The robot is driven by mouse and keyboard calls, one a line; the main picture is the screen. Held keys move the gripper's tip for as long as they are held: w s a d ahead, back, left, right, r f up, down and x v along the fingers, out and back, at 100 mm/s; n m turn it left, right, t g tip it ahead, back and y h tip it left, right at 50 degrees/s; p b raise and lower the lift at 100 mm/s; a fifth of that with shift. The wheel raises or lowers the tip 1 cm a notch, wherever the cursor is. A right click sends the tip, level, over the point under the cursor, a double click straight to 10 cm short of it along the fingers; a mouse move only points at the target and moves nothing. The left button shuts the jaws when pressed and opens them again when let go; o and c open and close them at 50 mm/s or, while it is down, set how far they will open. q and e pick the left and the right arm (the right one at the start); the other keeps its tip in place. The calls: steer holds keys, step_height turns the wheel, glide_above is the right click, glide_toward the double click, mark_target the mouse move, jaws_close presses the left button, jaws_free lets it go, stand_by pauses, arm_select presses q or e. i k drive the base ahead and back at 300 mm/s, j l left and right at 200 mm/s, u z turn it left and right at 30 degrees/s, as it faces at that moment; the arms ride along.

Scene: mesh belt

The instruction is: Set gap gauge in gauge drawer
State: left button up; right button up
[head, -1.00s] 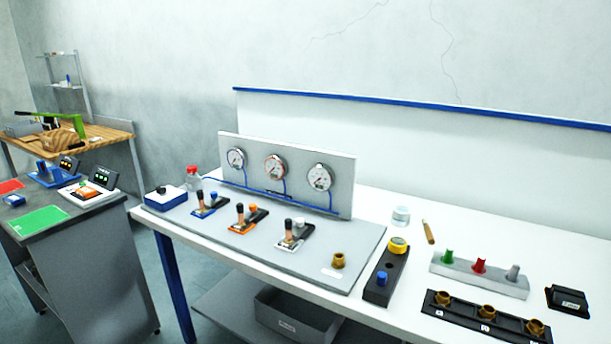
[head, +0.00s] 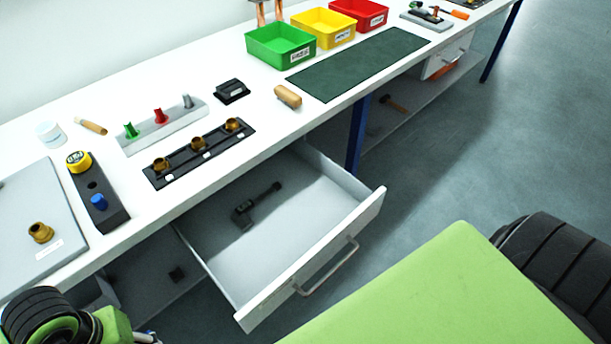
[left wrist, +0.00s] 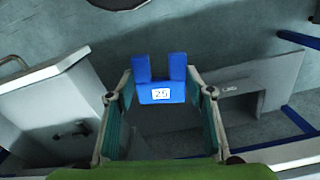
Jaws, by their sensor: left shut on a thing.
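The gap gauge (left wrist: 161,93) is a blue U-shaped block with two prongs and a white "25" label. My left gripper (left wrist: 160,84) is shut on it in the left wrist view, with one finger at each side. The gauge drawer (head: 345,215) is pulled open under the bench in the head view, and a dark tool (head: 254,207) lies inside. In the left wrist view the drawer (left wrist: 42,75) is to the left of the gauge, which is apart from it. In the head view my left arm shows at the lower left, but the gauge is out of sight. My right gripper is not in view.
The bench top above the drawer holds a black rack with brass fittings (head: 200,152), a grey plug holder (head: 135,142) and a green mat (head: 360,62). A blue bench leg (head: 358,140) stands beside the drawer. A grey bin (left wrist: 236,103) is right of the gauge.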

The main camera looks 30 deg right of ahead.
mark_target(277, 247)
steer(key=i+j+z, duration=0.1)
steer(key=z, duration=0.4)
steer(key=j+z, duration=0.3)
steer(key=z, duration=0.2)
steer(key=j+z, duration=0.3)
steer(key=z, duration=0.2)
steer(key=j+z, duration=0.25)
steer(key=z, duration=0.25)
steer(key=j+z, duration=0.25)
steer(key=j, duration=0.15)
steer(key=j+z, duration=0.3)
steer(key=k+j, duration=0.05)
